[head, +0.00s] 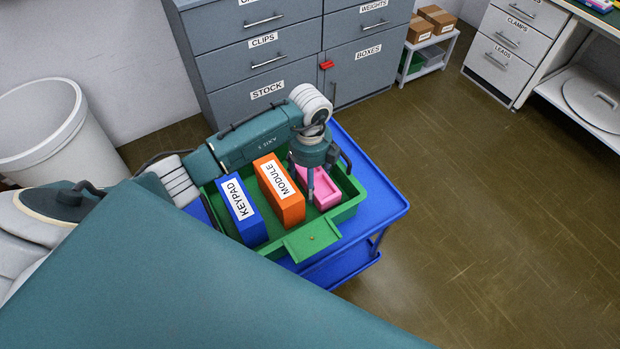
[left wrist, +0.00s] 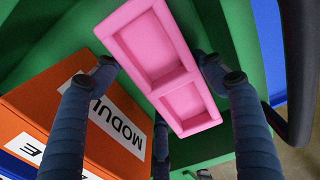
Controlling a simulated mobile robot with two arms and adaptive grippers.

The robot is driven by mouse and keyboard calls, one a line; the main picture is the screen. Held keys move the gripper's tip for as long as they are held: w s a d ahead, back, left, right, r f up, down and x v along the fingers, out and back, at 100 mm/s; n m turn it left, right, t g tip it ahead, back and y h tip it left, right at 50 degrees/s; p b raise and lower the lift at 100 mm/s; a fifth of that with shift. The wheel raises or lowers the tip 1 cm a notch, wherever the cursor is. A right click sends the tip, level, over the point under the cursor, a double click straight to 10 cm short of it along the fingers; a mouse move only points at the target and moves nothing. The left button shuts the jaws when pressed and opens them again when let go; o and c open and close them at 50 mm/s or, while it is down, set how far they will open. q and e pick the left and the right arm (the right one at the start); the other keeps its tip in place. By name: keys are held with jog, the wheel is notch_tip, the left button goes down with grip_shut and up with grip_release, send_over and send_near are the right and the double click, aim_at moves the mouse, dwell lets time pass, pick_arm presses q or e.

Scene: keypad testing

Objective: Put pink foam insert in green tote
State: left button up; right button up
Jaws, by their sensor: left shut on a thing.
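The pink foam insert (head: 325,190) is a block with two rectangular recesses. It is at the right end of the green tote (head: 343,212), within its walls, beside the orange MODULE box. My left gripper (head: 311,188) reaches down over it and is shut on it. In the left wrist view the insert (left wrist: 188,106) lies between the dark fingers (left wrist: 158,68), slanted, with green tote surface behind it. I cannot tell whether it touches the tote floor. The gripper hides part of it in the head view. My right gripper is not in view.
The orange MODULE box (head: 287,204) and blue KEYPAD box (head: 247,222) stand in the tote. The tote sits on a blue cart (head: 388,208). Grey drawers (head: 255,60) are behind, a white bin (head: 40,125) is at left. The floor at right is clear.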

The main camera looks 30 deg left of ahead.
pick_arm(q)
jog(key=o, duration=0.6)
jog(key=shift+f, duration=0.15)
jog(key=shift+c, duration=0.2)
notch_tip(320, 180, up, 12)
jog(key=p, duration=1)
